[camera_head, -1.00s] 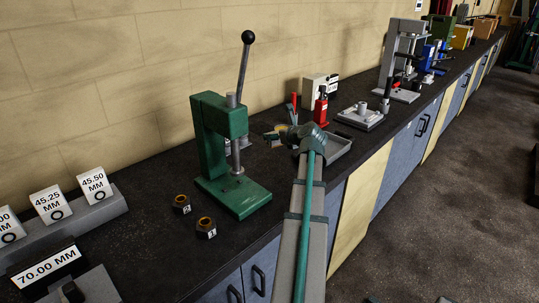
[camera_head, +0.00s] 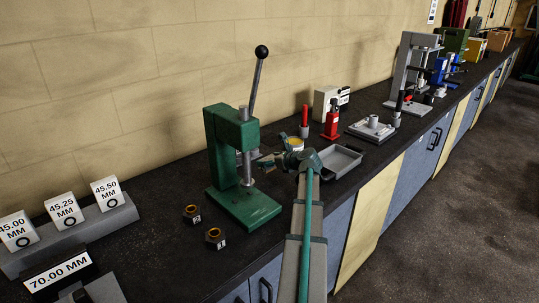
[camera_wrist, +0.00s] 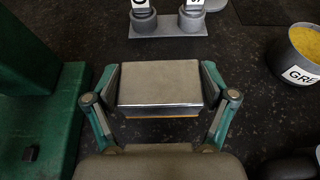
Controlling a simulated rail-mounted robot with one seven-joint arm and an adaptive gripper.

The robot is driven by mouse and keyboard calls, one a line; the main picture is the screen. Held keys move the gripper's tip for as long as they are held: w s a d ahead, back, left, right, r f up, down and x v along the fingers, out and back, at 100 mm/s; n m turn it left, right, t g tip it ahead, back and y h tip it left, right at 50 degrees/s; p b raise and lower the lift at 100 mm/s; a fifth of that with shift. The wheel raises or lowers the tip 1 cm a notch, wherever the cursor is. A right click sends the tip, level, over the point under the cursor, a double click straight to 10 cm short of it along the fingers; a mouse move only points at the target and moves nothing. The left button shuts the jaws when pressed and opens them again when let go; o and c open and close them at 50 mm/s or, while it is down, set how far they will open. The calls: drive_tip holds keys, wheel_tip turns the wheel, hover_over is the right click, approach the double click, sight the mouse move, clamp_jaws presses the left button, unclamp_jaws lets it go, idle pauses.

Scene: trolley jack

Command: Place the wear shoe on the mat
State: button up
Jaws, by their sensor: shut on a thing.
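In the wrist view a grey metal block with a thin orange-brown lower edge, seemingly the wear shoe (camera_wrist: 160,84), lies between both fingers of my gripper (camera_wrist: 160,90). The gripper is shut on it, and it hangs above the dark bench top. In the head view my gripper (camera_head: 266,162) is beside the right side of the green press; the block is too small to make out there. A dark patch with a straight edge (camera_wrist: 272,10) shows at the wrist view's top right; I cannot tell whether it is the mat.
The green press (camera_head: 222,140) stands close on the left, also in the wrist view (camera_wrist: 40,95). A labelled tub of yellow stuff (camera_wrist: 303,50) is at the right. A stand with two labelled pieces (camera_wrist: 168,24) lies ahead. A grey tray (camera_head: 358,153) sits beyond my arm.

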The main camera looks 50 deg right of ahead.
sight(273, 168)
drive_tip(key=shift+f+p, duration=0.3)
drive_tip(key=shift+f, duration=1.5)
drive_tip(key=shift+f, duration=0.1)
drive_tip(key=o, duration=1.7)
drive_tip(key=shift+f, duration=0.1)
drive_tip(key=b+v, duration=0.2)
drive_tip(key=v, duration=1)
drive_tip(key=shift+s, duration=0.1)
